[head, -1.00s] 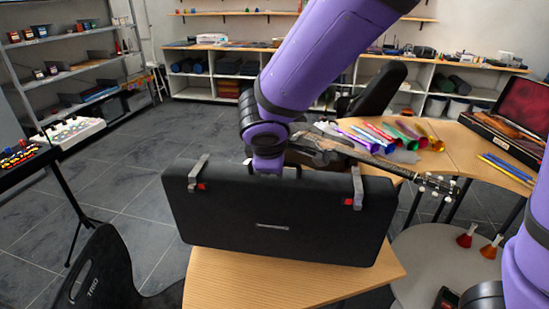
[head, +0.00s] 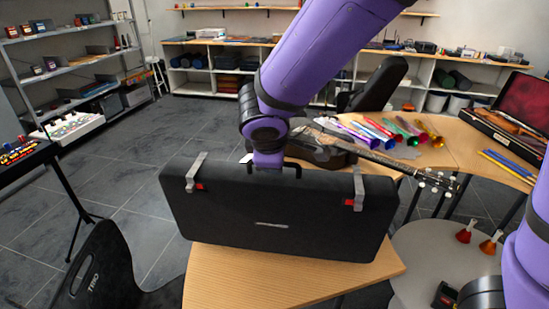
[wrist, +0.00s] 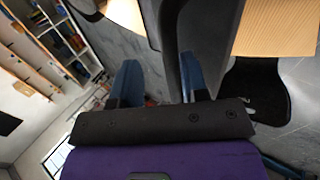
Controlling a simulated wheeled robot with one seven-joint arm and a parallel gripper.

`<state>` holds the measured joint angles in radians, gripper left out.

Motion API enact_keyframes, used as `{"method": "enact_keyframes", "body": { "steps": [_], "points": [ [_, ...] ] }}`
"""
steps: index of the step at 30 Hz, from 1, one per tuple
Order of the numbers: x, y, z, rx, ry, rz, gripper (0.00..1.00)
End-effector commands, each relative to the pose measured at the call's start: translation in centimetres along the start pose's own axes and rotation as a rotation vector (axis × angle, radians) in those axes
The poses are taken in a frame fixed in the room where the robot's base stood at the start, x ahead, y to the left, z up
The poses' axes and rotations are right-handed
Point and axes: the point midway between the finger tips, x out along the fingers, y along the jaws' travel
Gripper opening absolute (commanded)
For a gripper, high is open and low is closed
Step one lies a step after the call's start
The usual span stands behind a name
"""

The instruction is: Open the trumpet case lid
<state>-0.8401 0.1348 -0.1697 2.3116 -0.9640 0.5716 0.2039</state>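The black trumpet case (head: 285,215) stands upright on its edge on a wooden table, its broad face toward the head camera. Its lid looks shut. Two silver latches, left (head: 196,172) and right (head: 357,188), stick up past the top edge beside red tabs. The black handle (head: 296,168) shows at the top middle. My purple arm comes down behind the top edge, so the head view hides my fingertips. Contact cannot be told.
A black chair (head: 95,275) stands at front left. Behind are a guitar (head: 325,150), colored tubes (head: 400,130) and an open red-lined case (head: 515,105). A round table (head: 430,255) is at right.

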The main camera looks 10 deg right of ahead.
Motion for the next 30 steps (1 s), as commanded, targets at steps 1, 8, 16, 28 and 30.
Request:
{"method": "enact_keyframes", "body": {
  "steps": [1,8,16,28,30],
  "points": [
    [-0.5,0.1,-0.1,0.002,0.003,0.002,0.39],
    [-4.3,0.2,-0.1,0.003,0.006,0.004,0.39],
    [-8.8,0.1,0.0,0.002,0.002,0.001,0.39],
    [-10.4,0.0,0.0,-0.001,0.0,0.0,0.39],
    [-10.4,0.0,0.0,-0.001,0.0,0.0,0.39]
  ]
}}
